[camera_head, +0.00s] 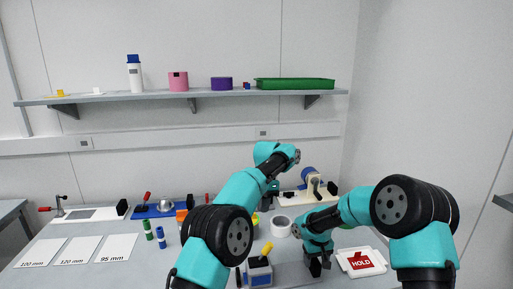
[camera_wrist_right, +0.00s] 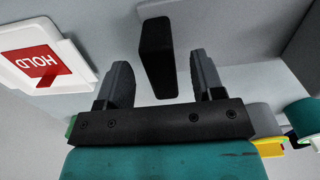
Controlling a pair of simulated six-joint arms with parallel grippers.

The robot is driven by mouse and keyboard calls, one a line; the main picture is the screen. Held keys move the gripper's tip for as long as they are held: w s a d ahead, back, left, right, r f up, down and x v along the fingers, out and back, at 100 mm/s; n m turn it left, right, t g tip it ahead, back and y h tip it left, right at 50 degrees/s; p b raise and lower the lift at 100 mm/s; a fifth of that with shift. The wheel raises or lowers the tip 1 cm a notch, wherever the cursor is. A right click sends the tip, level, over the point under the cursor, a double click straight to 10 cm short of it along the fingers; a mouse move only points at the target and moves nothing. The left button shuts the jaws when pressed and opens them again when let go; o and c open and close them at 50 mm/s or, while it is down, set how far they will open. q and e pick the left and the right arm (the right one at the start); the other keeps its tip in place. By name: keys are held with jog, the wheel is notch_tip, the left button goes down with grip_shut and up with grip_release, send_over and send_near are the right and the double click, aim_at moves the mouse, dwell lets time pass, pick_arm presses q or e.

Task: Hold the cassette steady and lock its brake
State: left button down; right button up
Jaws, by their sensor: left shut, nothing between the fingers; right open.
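No part is plainly recognisable as the cassette or its brake. A small grey-blue box with a yellow lever (camera_head: 259,272) stands at the front middle of the bench, between my arms. My right gripper (camera_head: 317,267) is low over the bench to the right of it. In the right wrist view its two fingers (camera_wrist_right: 157,85) are spread, with an upright black block (camera_wrist_right: 155,57) showing in the gap beyond them; I cannot tell whether they touch it. My left gripper (camera_head: 268,201) is shut and empty further back, mostly hidden by its own arm.
A white tray with a red HOLD label (camera_head: 362,262) lies right of my right gripper. A white ring (camera_head: 280,226) lies between the arms. A blue and cream device (camera_head: 310,183) stands behind. White size sheets (camera_head: 72,251) lie at left. The shelf (camera_head: 215,94) holds several items.

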notch_tip(320, 180, up, 8)
jog(key=shift+f, duration=0.1)
jog(key=shift+d, duration=0.1)
dwell(0.3)
